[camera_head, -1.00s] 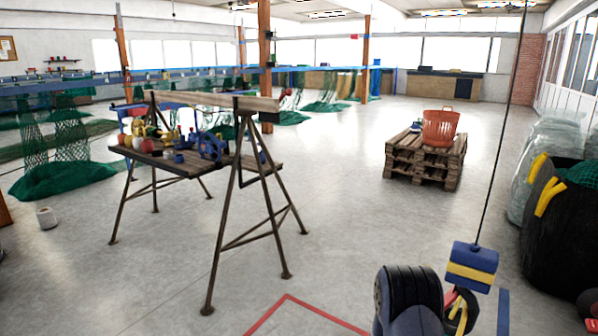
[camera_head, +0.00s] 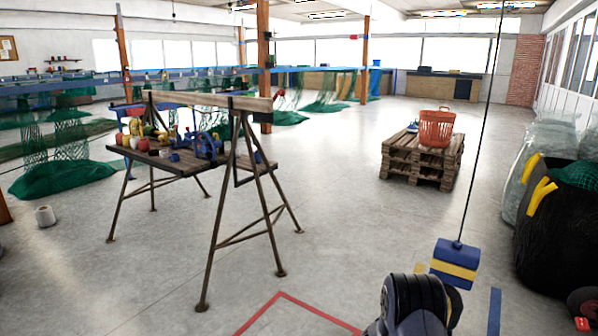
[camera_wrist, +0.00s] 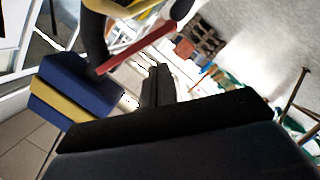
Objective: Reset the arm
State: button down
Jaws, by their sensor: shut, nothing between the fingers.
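My gripper (camera_wrist: 157,88) shows in the wrist view as dark fingers, shut and empty. In the head view, my dark arm rises at the bottom edge, right of centre, and its fingers are hidden. A blue hoist block with a yellow band (camera_head: 455,262) hangs on a thin cable close beside my arm. The block (camera_wrist: 75,92) fills the left of the wrist view, and its hook with a red latch (camera_wrist: 150,47) is beside and above my fingers. I cannot tell whether they touch.
A trestle workbench (camera_head: 180,167) holding coloured floats and tools stands at left. An orange basket (camera_head: 437,128) sits on a stack of pallets (camera_head: 418,165) further back. Black and clear bags (camera_head: 545,230) line the right side. The floor between is open.

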notch_tip(320, 180, up, 9)
jog(key=m+t+y+b, duration=0.2)
jog(key=m+y+b, duration=0.2)
jog(key=m+b, duration=0.4)
jog(key=shift+s+d+m+b, duration=0.2)
jog(key=shift+d+m+b, duration=0.1)
jog(key=shift+m, duration=1.9)
jog(key=shift+r, duration=0.15)
